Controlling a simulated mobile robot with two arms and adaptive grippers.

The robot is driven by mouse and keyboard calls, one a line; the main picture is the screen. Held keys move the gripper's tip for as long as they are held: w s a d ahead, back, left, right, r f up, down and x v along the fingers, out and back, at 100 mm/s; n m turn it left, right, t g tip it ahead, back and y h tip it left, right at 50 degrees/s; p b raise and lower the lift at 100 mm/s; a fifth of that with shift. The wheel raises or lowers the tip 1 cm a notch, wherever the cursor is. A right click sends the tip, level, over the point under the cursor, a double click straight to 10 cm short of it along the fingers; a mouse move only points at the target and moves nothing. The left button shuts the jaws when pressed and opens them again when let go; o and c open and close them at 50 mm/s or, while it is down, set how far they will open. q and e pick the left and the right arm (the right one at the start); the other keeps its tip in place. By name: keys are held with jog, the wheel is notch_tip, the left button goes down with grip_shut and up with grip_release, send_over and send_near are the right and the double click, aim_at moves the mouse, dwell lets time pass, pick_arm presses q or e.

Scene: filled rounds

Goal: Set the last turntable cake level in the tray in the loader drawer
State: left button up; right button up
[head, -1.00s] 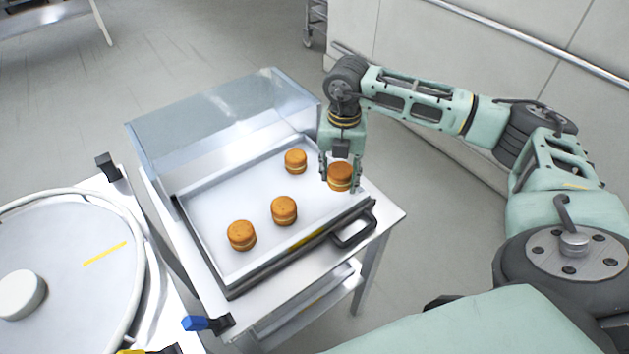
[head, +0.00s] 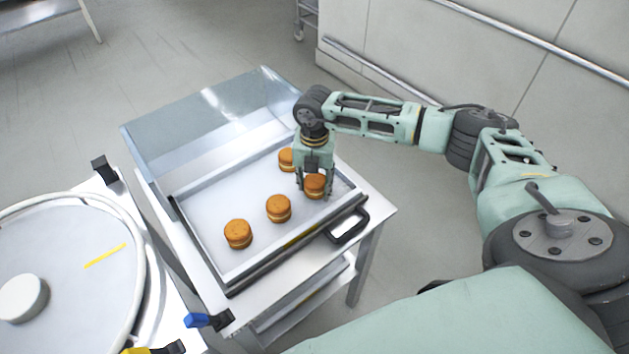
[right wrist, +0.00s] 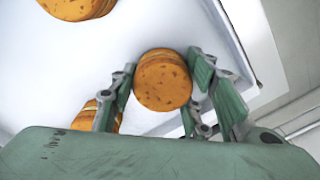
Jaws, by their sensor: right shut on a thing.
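My right gripper (head: 313,192) is shut on a round, golden-brown filled cake (head: 316,185), low over or at the right part of the tray (head: 215,252). I cannot tell whether the cake touches the tray floor. In the right wrist view the held cake (right wrist: 163,80) sits between the fingers, its top facing the camera and looking about level. Three other cakes are in the tray: one at the front (head: 238,234), one in the middle (head: 278,208), and one at the back (head: 287,159), partly hidden by my gripper. My left gripper is not in view.
The tray lies in the loader drawer, with a black handle (head: 348,226) at its front right and a clear cover (head: 215,115) behind. The turntable (head: 65,255) at the left shows no cakes. The tray's left part is bare.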

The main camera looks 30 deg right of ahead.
aim_at(315, 179)
jog(key=o, duration=0.8)
jog(key=shift+f, duration=0.1)
jog(key=shift+c, duration=0.2)
jog(key=shift+r, duration=0.3)
notch_tip(315, 179, up, 10)
jog(key=b, duration=0.3)
jog(key=shift+r, duration=0.9)
